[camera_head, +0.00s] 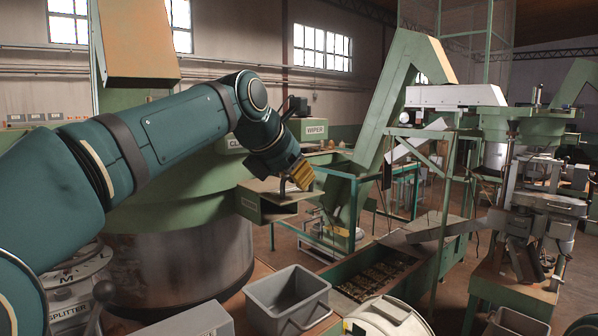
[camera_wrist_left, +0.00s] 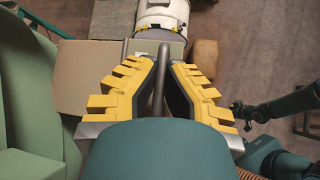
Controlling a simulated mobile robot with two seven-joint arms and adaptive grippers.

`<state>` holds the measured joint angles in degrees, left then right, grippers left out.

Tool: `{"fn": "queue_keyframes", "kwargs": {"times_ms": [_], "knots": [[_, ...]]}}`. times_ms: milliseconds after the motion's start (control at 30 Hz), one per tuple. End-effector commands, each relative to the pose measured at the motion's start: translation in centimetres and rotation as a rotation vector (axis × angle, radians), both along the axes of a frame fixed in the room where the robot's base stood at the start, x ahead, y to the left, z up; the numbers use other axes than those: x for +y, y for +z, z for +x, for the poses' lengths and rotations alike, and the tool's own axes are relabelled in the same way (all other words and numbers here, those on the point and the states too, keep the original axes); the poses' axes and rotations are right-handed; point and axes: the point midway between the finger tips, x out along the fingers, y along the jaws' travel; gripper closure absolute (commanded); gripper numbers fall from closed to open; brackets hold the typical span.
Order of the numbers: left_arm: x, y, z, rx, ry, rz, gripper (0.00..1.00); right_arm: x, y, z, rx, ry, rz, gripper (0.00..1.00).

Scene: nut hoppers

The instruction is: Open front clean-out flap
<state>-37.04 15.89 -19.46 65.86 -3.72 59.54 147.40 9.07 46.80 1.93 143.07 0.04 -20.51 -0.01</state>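My left gripper (camera_head: 300,175), with yellow ribbed fingers, is at the outlet box on the side of the big green machine. In the left wrist view my left gripper (camera_wrist_left: 161,62) has its fingertips drawn in on both sides of a grey bar handle (camera_wrist_left: 158,78), and it looks shut on it. The handle (camera_head: 283,184) stands on a tan plate, which appears to be the flap (camera_head: 262,187). The plate lies about level over the box's front, with a dark opening (camera_head: 280,209) below it. The palm hides the handle's near end. My right gripper is not in view.
A grey open bin (camera_head: 288,299) stands below the box. A green trough with dark contents (camera_head: 372,281) lies to its right. A green inclined conveyor (camera_head: 375,125) rises behind. A splitter machine (camera_head: 75,290) is at the lower left. Open floor shows beyond the box.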

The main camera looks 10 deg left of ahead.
Motion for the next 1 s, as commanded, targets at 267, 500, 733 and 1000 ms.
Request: {"fn": "queue_keyframes", "kwargs": {"times_ms": [267, 500, 733, 1000], "knots": [[0.05, -0.01, -0.57, 0.029, 0.002, -0.029, 1.00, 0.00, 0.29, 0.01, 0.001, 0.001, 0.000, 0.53], [0.04, -0.04, -0.60, 0.030, 0.002, -0.029, 1.00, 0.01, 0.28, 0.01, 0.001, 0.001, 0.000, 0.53], [0.03, -0.02, -0.61, 0.030, 0.001, -0.029, 0.61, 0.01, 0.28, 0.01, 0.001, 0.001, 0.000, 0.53], [0.03, 0.11, -0.67, 0.028, 0.000, -0.030, 0.61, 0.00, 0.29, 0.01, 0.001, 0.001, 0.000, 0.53]]}}
